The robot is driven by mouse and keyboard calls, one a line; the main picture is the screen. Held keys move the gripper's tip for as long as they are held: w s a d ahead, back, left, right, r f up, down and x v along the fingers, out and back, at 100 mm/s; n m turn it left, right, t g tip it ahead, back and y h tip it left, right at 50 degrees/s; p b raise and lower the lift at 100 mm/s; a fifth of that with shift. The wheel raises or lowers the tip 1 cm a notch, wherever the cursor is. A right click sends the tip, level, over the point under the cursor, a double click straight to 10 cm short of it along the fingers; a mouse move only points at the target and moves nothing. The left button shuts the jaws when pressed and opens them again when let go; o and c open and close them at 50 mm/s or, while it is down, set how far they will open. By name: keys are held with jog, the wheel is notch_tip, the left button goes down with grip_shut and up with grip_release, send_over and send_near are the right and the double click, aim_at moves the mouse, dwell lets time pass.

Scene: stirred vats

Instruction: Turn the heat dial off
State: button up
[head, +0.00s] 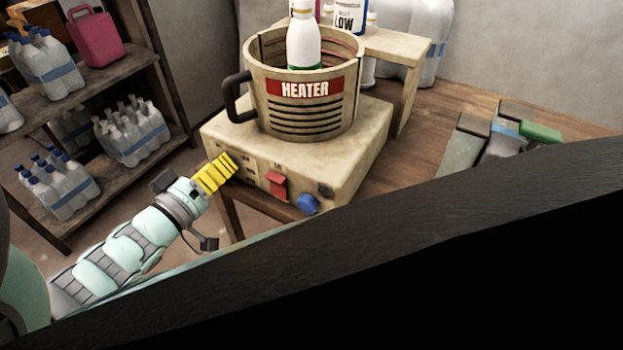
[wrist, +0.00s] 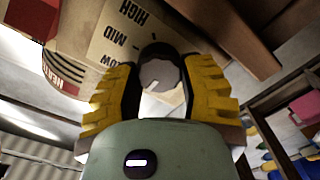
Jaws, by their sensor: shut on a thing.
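The heater (head: 305,110) is a beige ringed pot with a red HEATER label, standing on a beige base (head: 345,165). It also shows tilted at the left of the wrist view (wrist: 62,70). The heat dial (wrist: 158,74) is a round grey knob with a pale pointer mark, on a panel (wrist: 112,45) lettered HIGH, MID and LOW. My gripper (head: 232,165) is at the left end of the base's front face. In the wrist view its yellow fingers (wrist: 158,85) are shut on the dial from both sides. The head view hides the dial behind my gripper.
A white bottle (head: 303,42) stands in the heater. A red switch (head: 276,185) and a blue knob (head: 307,204) sit right of my gripper on the base. Shelves with bottle packs (head: 130,135) stand at left. A dark panel (head: 400,235) blocks the lower right.

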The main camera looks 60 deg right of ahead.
dwell(0.6)
jog(key=o, duration=1.2)
jog(key=shift+s+a, duration=0.15)
jog(key=shift+a, duration=1.75)
jog(key=shift+s+a, duration=0.15)
jog(key=shift+a, duration=1.7)
